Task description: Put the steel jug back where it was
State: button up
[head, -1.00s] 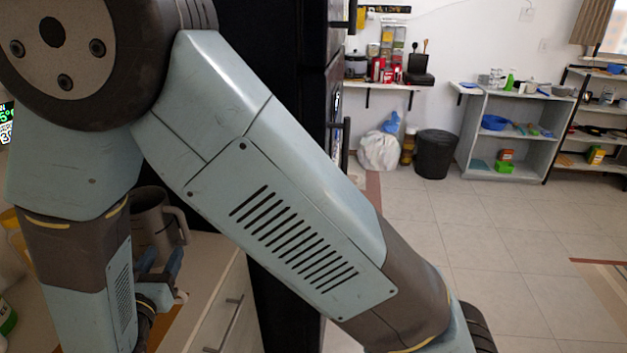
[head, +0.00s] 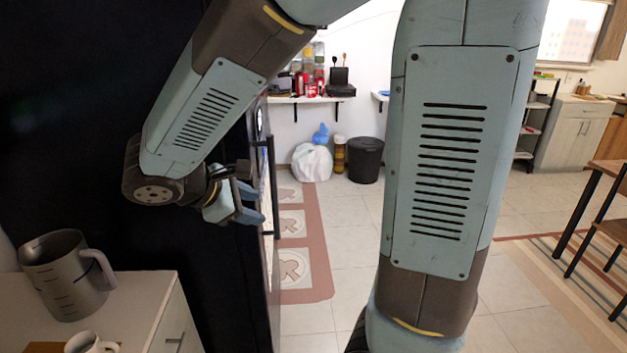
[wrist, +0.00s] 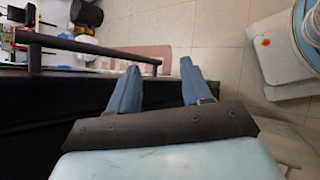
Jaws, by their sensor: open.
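The steel jug (head: 64,275) stands upright on the white counter (head: 140,293) at the lower left of the head view, its handle toward the right. My gripper (head: 256,204) is to the right of the jug and higher in the picture, in front of the black fridge, clear of the jug. In the wrist view my gripper (wrist: 158,85) has its two blue fingers spread with nothing between them. The jug does not show in the wrist view.
A white mug (head: 88,343) stands on the counter near the jug. A tall black fridge (head: 90,120) with a bar handle (wrist: 90,47) rises close beside my gripper. A reddish patterned mat (head: 303,240) lies on the tiled floor. Open floor lies to the right.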

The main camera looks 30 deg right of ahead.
jog(key=s+d+r+m+t+y, duration=0.2)
jog(key=s+d+r+m+y, duration=0.6)
jog(key=s+m, duration=0.3)
jog(key=m+y, duration=0.1)
jog(key=m, duration=0.2)
jog(key=shift+d+r+m, duration=0.25)
jog(key=shift+d+m, duration=0.05)
jog(key=shift+d, duration=0.1)
jog(key=shift+w+a, duration=0.1)
